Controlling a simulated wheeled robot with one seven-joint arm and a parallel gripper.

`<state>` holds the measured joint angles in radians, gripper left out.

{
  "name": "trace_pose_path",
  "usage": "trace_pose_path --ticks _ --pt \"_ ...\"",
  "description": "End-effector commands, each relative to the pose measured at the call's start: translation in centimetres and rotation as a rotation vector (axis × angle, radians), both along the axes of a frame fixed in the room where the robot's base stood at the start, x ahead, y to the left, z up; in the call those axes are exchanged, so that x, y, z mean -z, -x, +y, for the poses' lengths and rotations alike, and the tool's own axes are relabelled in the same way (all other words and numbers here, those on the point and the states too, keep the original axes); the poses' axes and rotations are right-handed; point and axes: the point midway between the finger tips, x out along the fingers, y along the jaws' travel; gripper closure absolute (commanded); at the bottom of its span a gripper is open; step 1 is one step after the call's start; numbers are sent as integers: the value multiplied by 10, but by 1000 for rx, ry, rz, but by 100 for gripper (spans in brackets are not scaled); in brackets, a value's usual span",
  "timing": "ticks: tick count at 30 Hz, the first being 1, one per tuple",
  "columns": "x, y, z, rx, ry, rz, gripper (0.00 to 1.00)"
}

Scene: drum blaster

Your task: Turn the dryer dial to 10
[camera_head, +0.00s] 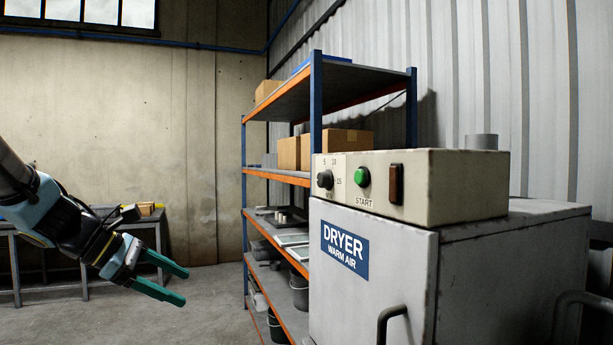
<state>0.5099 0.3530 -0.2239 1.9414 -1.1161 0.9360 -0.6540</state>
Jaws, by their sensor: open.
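The dryer (375,265) is a grey cabinet at the right, with a blue "DRYER WARM AIR" label on its front. A cream control box (455,185) sits on top of it. The black dial (325,180) is at the left of the box's front face, with marks 5, 10 and 15 around it; its pointer is too small to read. A green START button (362,177) is to its right. My gripper (176,284), with green fingers, is open and empty, in the air left of the dryer and lower in the picture than the dial, apart from everything.
A dark rectangular switch (396,184) is right of the START button. A black handle (391,322) sticks out from the dryer's front. A blue and orange shelf rack (316,110) with boxes stands behind. A workbench (155,222) is at the left. The floor between is clear.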

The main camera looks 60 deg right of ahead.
Motion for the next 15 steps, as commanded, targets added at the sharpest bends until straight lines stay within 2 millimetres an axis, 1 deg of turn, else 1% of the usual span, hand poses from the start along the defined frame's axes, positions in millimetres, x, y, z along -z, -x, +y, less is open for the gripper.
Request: trace_pose_path --ticks 1,2,3,6,9,10,12,15 --pt "-35 18 -40 0 68 111 24" --pt "-53 28 -60 -4 107 182 24" --pt "-77 40 -84 -5 152 272 24" --pt "-127 66 -127 3 243 469 24" --pt "-162 82 -150 18 299 605 24" --pt "-169 85 -155 21 310 632 24" --pt "-179 90 -161 27 324 673 24" --pt "-184 96 -169 30 331 689 24"
